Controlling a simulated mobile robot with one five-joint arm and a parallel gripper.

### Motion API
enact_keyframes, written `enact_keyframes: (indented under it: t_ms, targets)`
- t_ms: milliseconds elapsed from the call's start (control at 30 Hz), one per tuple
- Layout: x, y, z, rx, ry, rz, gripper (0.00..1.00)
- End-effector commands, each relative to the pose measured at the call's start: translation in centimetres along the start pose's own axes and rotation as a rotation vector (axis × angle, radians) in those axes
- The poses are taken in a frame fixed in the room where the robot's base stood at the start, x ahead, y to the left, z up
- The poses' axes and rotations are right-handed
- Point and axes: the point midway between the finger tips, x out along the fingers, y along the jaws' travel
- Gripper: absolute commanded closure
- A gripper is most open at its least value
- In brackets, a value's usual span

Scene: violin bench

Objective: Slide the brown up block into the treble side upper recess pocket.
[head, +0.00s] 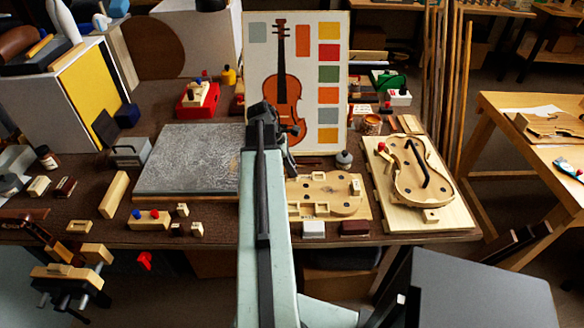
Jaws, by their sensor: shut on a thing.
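My gripper (277,128) is the dark end of my pale green arm. It hangs over the middle of the bench, before the violin chart. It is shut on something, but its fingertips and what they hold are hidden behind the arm. A pale wooden violin form (335,207) with holes and cut-out pockets lies flat just right of my arm, and its left part is hidden. Small pale blocks sit at its edges. I cannot tell which pocket is the treble side upper recess. I cannot make out the brown up block with certainty.
A dark brown block (355,228) and a white block (313,230) lie at the bench's front edge. A violin body on a board (380,210) lies to the right. A grey slab (175,172) lies left of my arm. A jar (344,160) stands behind the form.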

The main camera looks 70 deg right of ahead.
Motion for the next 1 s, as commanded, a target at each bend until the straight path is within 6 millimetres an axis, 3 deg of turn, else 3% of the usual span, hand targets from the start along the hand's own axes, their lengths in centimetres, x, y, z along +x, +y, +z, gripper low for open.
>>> enact_keyframes:
  t_ms: [1000]
  targets:
    - [1.9, 0.0, -0.7, 0.001, 0.000, 0.000, 1.00]
